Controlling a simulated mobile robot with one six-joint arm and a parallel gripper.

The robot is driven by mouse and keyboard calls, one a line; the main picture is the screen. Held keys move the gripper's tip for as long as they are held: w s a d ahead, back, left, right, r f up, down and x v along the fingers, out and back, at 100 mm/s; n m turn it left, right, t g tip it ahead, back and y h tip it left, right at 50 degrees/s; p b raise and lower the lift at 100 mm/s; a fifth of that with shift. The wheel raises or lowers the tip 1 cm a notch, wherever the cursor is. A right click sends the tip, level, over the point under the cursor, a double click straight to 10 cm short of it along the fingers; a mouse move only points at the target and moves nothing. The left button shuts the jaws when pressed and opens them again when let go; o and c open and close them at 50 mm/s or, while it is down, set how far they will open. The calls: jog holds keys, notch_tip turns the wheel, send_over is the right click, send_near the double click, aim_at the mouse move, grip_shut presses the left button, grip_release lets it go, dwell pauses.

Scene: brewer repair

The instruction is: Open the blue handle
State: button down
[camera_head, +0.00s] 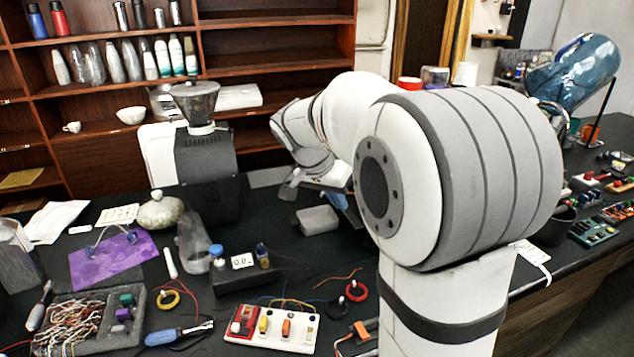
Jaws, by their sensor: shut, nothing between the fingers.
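My gripper (288,191) hangs at the end of my arm, above the black table near its back edge. Its small grey fingers are shut with nothing between them. A blue patch (346,214) shows just right of a grey box, mostly hidden behind my arm; I cannot tell whether it is the blue handle.
A coffee grinder (207,165) stands left of my gripper. A grey box (317,220) lies just below it. A clear bottle (193,242), a purple mat (112,260), a parts tray (84,322) and a switch board (272,329) crowd the table's left and front. Shelves rise behind.

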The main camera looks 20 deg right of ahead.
jog(key=w+d+f+m+h, duration=0.2)
jog(key=w+m, duration=0.1)
jog(key=w, duration=0.4)
jog(key=w+d+f+m+h, duration=0.1)
jog(key=w+d+m, duration=0.1)
jog(key=w+m, duration=0.2)
jog(key=w, duration=0.3)
jog(key=shift+f+g+h, duration=0.4)
jog(key=shift+d+f, duration=0.1)
jog(key=shift+d, duration=0.1)
jog(key=p+x, duration=0.2)
jog(key=x, duration=0.7)
jog(key=shift+s+d+f+p, duration=0.1)
jog(key=shift+d+f+p, duration=0.15)
jog(key=shift+d+p, duration=0.05)
